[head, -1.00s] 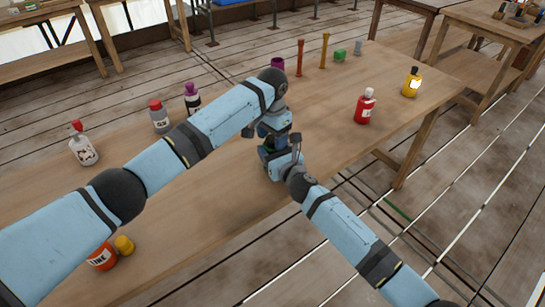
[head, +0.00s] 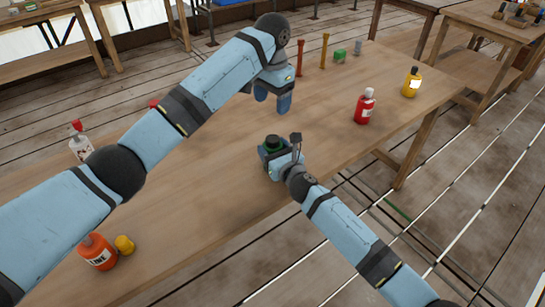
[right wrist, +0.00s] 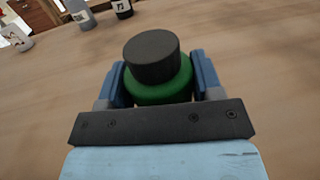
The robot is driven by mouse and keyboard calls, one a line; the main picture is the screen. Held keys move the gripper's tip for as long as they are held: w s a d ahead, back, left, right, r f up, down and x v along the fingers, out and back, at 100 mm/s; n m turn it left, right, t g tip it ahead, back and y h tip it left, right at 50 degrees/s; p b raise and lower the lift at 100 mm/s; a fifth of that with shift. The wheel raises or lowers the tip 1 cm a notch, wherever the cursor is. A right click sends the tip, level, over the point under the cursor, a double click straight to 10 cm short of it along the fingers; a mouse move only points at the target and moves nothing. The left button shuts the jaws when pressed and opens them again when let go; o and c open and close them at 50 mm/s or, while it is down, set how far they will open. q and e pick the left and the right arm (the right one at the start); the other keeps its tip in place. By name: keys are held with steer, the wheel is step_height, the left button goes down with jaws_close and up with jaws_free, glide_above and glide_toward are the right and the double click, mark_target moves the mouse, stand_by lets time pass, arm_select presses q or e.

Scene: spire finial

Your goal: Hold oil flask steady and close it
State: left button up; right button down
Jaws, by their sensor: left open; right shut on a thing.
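The oil flask (head: 272,143) is green with a black cap and stands on the table near its front edge. In the right wrist view, the black cap (right wrist: 152,60) sits on top of the green body (right wrist: 160,92), roughly level. My right gripper (head: 279,158) is shut on the flask, with one finger on each side of the green body in the right wrist view (right wrist: 160,85). My left gripper (head: 273,98) is open and empty, raised above the table behind the flask and apart from it. The flask's lower part is hidden by my right gripper.
A red bottle (head: 363,108) and a yellow bottle (head: 410,84) stand to the right. An orange bottle (head: 97,253) and a yellow piece (head: 124,245) are front left.

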steer(key=shift+c, duration=0.9)
jaws_free()
steer(key=p+v, duration=0.1)
steer(key=v, duration=1.2)
steer(key=shift+s, duration=0.35)
steer(key=shift+d, duration=0.1)
